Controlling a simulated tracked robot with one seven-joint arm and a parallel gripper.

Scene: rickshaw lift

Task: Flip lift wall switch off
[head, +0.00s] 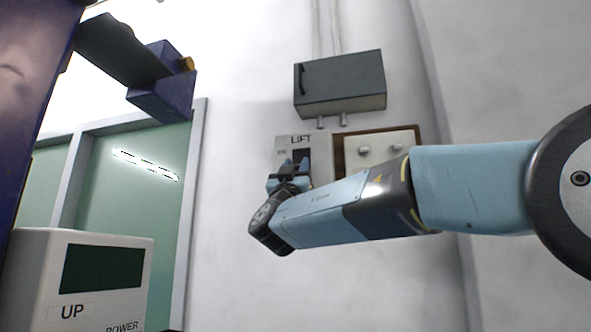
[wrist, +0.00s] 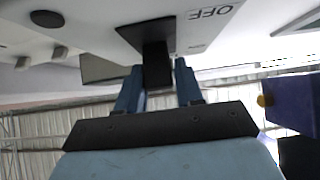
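The lift wall switch is a light plate (head: 282,146) marked LIFT in the head view, with a dark recess in its middle. In the wrist view its plate (wrist: 235,28) is upside down and reads OFF, and a black lever (wrist: 157,66) sticks out from it. My gripper (head: 287,172) is at the switch in the head view, and my forearm hides the plate's lower part. In the wrist view the two blue fingers of my gripper (wrist: 158,80) stand on either side of the lever, very close to it. I cannot tell whether they press on it.
A grey box (head: 340,84) hangs on the wall above the switch. A panel with knobs (head: 381,150) is just right of it. A white control box (head: 80,290) marked UP and POWER stands at lower left, below a dark blue metal structure (head: 165,85).

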